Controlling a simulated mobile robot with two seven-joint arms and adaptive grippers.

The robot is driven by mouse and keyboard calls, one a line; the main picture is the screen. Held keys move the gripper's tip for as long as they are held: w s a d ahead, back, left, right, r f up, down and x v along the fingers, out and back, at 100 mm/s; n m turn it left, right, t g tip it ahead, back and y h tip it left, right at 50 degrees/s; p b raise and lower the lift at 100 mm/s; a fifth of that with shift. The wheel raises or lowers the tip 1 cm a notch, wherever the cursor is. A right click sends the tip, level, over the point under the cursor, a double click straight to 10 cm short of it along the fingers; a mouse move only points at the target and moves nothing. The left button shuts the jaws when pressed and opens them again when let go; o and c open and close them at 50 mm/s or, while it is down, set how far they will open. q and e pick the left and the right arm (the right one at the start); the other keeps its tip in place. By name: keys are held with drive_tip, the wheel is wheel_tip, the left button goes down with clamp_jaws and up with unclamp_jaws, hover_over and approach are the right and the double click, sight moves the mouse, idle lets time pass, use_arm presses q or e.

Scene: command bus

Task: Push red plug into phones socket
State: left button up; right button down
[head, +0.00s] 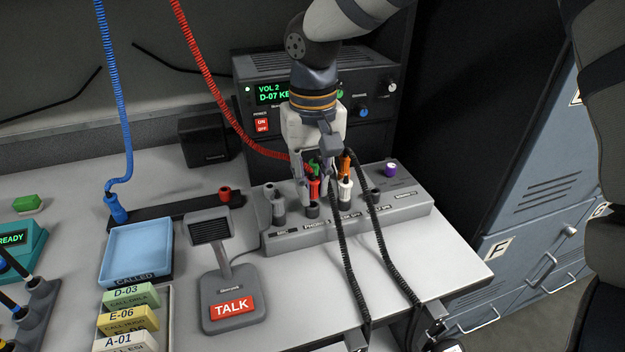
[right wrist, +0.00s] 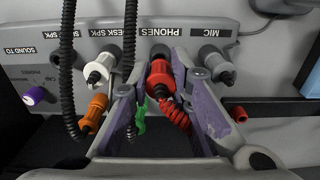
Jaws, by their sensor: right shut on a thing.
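The red plug (head: 314,188), on a red coiled cable (head: 212,88), is held upright over the grey socket box (head: 398,212). My right gripper (head: 314,192) is shut on it from above. In the right wrist view the red plug (right wrist: 160,78) is between the two fingers, in line with the PHONES label (right wrist: 168,28). The dark phones socket (right wrist: 160,52) shows just beyond its tip; I cannot tell whether the tip is inside. My left gripper is not in view.
A grey plug (right wrist: 215,66) stands at MIC and a white plug (right wrist: 103,66) at DESK SPK. An orange plug (right wrist: 93,112), a green part (right wrist: 139,120) and black coiled cables are close by. The TALK microphone (head: 230,304) stands in front; a radio (head: 375,100) is behind.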

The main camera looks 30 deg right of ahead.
drive_tip(key=shift+f, duration=1.1)
idle(1.1)
drive_tip(key=c, duration=1.4)
unclamp_jaws()
drive_tip(key=shift+r, duration=0.1)
drive_tip(key=shift+r, duration=3.9)
